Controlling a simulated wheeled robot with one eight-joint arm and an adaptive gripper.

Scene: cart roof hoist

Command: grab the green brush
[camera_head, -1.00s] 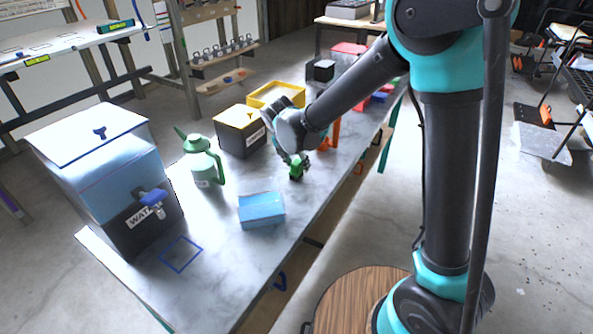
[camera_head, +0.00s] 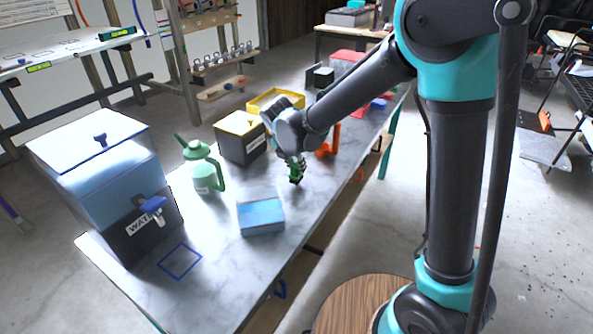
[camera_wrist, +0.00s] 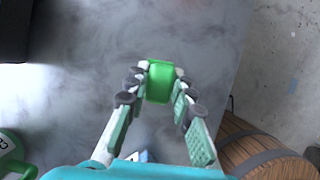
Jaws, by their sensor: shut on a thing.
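The green brush (camera_wrist: 160,82) sits between the fingertips of my gripper (camera_wrist: 160,88) in the wrist view, with a finger on each side of it. Only its green top shows there. In the head view my gripper (camera_head: 295,172) points down over the marble table (camera_head: 225,262), and a dark lower part of the brush (camera_head: 295,180) shows beneath the fingers. I cannot tell whether the brush still touches the table.
A blue box (camera_head: 261,217) lies in front of my gripper. A green watering can (camera_head: 203,168) and a black box with a yellow top (camera_head: 240,137) stand to the left. A water tank (camera_head: 105,185) stands at the left end. An orange object (camera_head: 328,142) is just right.

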